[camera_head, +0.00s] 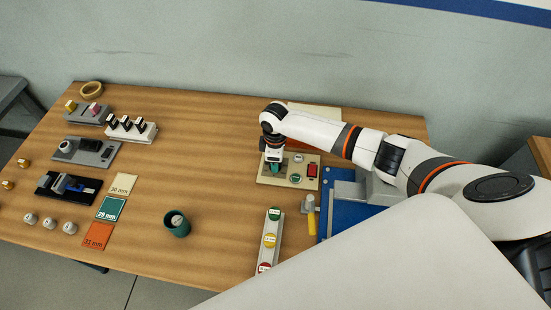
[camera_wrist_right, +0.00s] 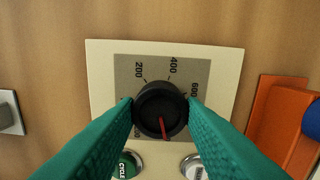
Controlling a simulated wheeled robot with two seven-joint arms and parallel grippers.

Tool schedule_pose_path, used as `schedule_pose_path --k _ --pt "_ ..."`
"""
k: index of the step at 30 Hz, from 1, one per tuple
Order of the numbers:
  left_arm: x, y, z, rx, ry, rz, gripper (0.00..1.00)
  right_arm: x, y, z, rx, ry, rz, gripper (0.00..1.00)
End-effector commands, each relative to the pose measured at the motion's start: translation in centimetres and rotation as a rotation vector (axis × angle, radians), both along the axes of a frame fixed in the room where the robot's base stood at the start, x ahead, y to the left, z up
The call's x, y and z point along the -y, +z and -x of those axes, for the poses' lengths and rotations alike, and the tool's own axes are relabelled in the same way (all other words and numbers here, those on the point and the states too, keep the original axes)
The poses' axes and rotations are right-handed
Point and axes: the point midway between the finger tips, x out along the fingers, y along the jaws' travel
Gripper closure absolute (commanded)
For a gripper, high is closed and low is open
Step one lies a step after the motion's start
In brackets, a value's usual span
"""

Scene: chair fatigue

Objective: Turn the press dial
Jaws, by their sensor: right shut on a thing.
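The press dial (camera_wrist_right: 160,98) is a round black knob with a red pointer, in the right wrist view. It sits on a grey scale plate marked 200, 400 and 600; other marks are hidden by the fingers. The pointer points almost straight down the picture, slightly right. My right gripper (camera_wrist_right: 160,108) has its two teal fingers shut on the knob, one on each side. In the head view my right gripper (camera_head: 274,168) reaches down onto the beige control panel (camera_head: 288,184), and hides the dial there. My left gripper is not in view.
Below the dial are a green CYCLE button (camera_wrist_right: 128,164) and a whitish button (camera_wrist_right: 193,166). A red part (camera_head: 312,170) is on the panel's right. A strip with coloured discs (camera_head: 270,240) and a green cup (camera_head: 177,224) stand nearer. Bare wood lies left of the panel.

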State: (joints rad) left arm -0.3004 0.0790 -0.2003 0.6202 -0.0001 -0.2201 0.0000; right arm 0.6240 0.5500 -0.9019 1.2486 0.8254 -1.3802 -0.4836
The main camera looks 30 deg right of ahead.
Motion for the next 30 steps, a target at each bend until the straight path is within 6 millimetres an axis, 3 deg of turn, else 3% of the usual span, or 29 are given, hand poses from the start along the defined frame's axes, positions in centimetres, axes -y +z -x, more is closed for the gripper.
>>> schedule_pose_path --k 13,14,17,26,30 --pt "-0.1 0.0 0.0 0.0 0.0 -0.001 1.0 -0.1 0.2 -0.2 0.006 0.009 -0.003 0.87" --pt "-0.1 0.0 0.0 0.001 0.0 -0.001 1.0 -0.1 0.2 -0.2 0.006 0.009 -0.003 0.61" --pt "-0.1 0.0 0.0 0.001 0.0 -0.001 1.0 -0.1 0.1 -0.2 0.006 0.009 -0.003 0.45" --pt "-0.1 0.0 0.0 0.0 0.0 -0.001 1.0 0.0 0.1 -0.1 0.002 0.009 -0.002 0.43" --pt "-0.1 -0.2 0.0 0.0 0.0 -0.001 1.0 0.0 1.2 -0.2 0.005 0.009 -0.003 0.43"
